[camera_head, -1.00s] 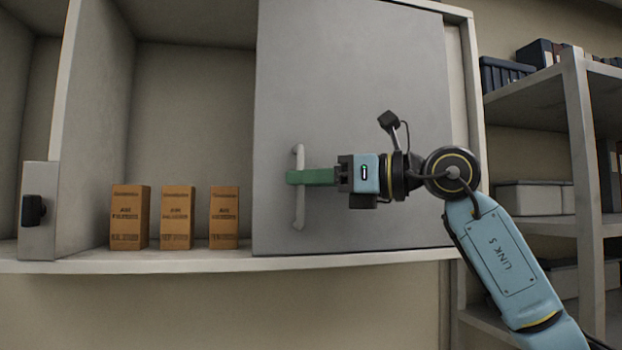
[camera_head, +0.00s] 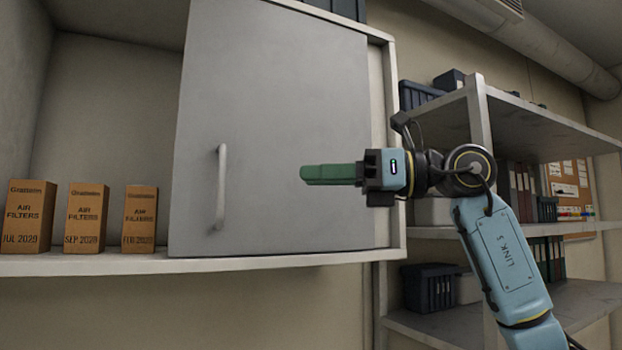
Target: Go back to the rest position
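My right gripper (camera_head: 303,175) is in front of the grey cabinet door (camera_head: 270,130), pointing left with its green fingers level. It is clear of the door's pale vertical handle (camera_head: 221,187), which stands to its left. The fingers are seen from the side and overlap, so the gap between them is hidden. No object shows at the fingertips. My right arm (camera_head: 505,255) comes up from the lower right. My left gripper is out of view.
The cabinet's left part is open, with three orange air-filter boxes (camera_head: 87,218) on its shelf board (camera_head: 90,264). A metal rack (camera_head: 480,120) with bins and binders stands at the right, behind my arm. A pinboard (camera_head: 572,185) hangs farther right.

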